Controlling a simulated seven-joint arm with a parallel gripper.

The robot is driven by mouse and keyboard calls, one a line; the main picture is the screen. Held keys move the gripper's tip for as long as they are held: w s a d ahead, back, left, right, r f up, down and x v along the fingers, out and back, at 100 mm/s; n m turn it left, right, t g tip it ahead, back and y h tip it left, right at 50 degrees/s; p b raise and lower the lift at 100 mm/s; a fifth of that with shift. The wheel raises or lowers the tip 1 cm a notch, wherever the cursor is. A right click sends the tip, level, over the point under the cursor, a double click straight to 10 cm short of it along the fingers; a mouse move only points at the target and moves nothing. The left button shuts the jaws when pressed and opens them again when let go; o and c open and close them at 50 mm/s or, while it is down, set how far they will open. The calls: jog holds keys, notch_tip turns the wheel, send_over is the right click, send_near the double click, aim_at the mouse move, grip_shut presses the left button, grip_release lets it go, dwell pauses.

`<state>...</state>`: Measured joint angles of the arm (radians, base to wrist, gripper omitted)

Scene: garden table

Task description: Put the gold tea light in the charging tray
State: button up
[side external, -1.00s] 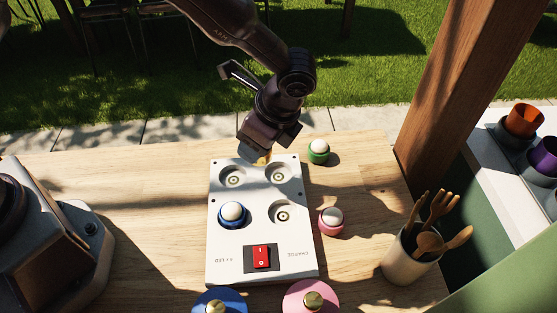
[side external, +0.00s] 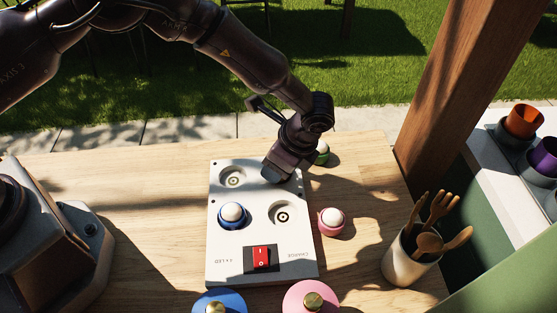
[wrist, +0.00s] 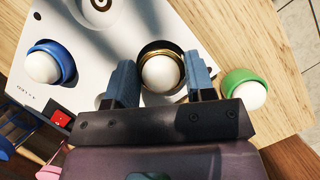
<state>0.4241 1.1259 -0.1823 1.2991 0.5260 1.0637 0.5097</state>
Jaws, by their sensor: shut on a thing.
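The gold tea light (wrist: 179,55), a dark cup with a gold rim and a white dome, is between the two fingers of my gripper (wrist: 161,74) in the wrist view. My gripper is shut on it. In the side view my gripper (side external: 273,174) is over the back right well of the white charging tray (side external: 222,270), and it hides both the tea light and that well. I cannot tell whether the tea light touches the well floor. A blue tea light (side external: 232,215) sits in the front left well. The back left and front right wells are empty.
A green tea light (side external: 322,155) stands right of the tray, close to my gripper; it also shows in the wrist view (wrist: 244,88). A pink tea light (side external: 332,221) stands at the tray's right edge. A utensil pot (side external: 402,262) and blue and pink discs (side external: 300,292) are farther off.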

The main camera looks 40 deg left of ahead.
jog(key=o, duration=1)
jog(key=shift+f, duration=0.15)
jog(key=v, duration=1.2)
jog(key=shift+r, duration=0.2)
